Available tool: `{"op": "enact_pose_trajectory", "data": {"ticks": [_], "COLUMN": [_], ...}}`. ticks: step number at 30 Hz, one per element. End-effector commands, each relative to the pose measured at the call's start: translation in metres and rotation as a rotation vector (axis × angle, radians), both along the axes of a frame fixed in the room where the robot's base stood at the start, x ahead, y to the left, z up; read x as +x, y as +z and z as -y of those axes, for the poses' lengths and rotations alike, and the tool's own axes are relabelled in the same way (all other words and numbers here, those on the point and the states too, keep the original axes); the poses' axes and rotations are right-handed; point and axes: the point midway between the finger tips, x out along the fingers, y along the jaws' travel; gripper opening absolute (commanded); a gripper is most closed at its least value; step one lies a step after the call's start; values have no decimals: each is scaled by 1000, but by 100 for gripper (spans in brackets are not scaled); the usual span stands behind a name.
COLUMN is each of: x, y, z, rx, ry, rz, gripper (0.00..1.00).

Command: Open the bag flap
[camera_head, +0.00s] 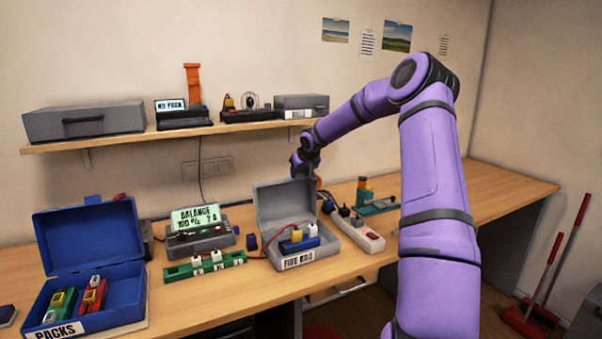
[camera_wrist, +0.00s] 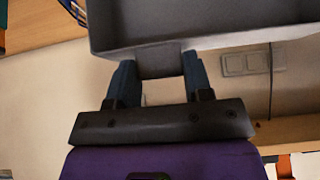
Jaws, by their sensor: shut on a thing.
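The grey fire bag (camera_head: 330,238) is a box-like case on the bench, with a white label on its front. Its flap (camera_head: 284,207) stands raised, roughly upright, at the back of the bag, and the inside is exposed. A blue battery pack (camera_head: 300,244) with white and yellow plugs lies in the bag. My gripper (camera_head: 312,181) is at the top right edge of the flap. In the wrist view my gripper (camera_wrist: 160,82) is shut on a grey tab at the edge of the flap (camera_wrist: 205,27). The fingertips are partly hidden in the head view.
A blue packs box (camera_head: 95,240) stands open at the left. A green rack (camera_head: 204,267) and a balance charger (camera_head: 200,232) sit between it and the bag. A power strip (camera_head: 358,232) lies close on the bag's right. A shelf (camera_head: 150,136) runs above.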

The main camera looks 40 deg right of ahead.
Motion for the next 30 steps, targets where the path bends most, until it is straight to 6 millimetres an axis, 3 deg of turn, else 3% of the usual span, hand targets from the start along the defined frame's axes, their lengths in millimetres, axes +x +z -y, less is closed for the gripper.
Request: {"op": "enact_pose_trajectory", "data": {"ticks": [30], "x": [3], "y": [-9], "z": [-2], "rx": [8], "ry": [3], "rz": [-13], "gripper": [4]}}
